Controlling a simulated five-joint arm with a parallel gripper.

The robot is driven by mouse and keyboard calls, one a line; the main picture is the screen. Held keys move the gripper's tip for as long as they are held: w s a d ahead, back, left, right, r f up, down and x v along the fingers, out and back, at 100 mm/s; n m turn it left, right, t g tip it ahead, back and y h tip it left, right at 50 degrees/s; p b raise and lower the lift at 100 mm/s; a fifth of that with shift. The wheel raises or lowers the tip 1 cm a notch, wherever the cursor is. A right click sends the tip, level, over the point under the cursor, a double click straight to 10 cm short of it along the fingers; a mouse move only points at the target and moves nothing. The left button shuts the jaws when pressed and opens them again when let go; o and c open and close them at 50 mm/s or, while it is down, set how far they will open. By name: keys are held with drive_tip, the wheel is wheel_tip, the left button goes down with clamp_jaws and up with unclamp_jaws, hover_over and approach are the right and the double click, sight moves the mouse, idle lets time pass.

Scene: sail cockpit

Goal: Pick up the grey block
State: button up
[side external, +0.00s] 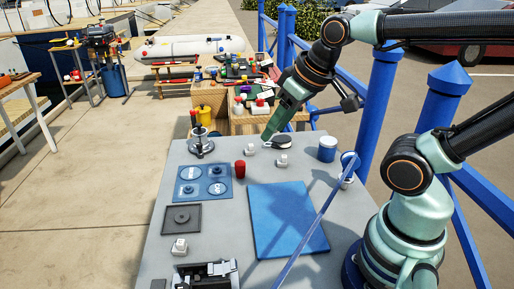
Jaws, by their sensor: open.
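My gripper (269,136) is over the far part of the grey table, its green finger pointing down and to the left. It looks empty; the gap between the jaws is hard to see from this side. A small grey rounded piece (283,142), dark on top, lies just right of the fingertip and may be the grey block. Whether the fingertip touches it cannot be told. Small pale grey-white pieces stand close by, one to the left (250,149) and one nearer (283,161). Another pale piece (180,246) stands at the near left.
The table (222,238) also holds a blue panel (288,218), a red cylinder (240,169), a blue-and-white can (327,149), a blue tray (203,183), a dark square plate (181,219) and a metal winch-like part (201,145). Blue railing runs along the right. Cluttered boxes stand behind.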

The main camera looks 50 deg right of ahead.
drive_tip(key=shift+o, duration=1.3)
drive_tip(key=n+g, duration=0.6)
drive_tip(key=n, duration=0.1)
hover_over(179, 242)
wheel_tip(179, 242, down, 13)
drive_tip(key=f, duration=0.6)
drive_tip(key=shift+s+d+f, duration=0.1)
drive_tip(key=shift+s+f, duration=0.05)
drive_tip(key=shift+s, duration=0.25)
drive_tip(key=shift+w+f, duration=0.2)
drive_tip(key=shift+f, duration=1.2)
drive_tip(key=shift+w+f, duration=0.2)
drive_tip(key=shift+f, duration=1.15)
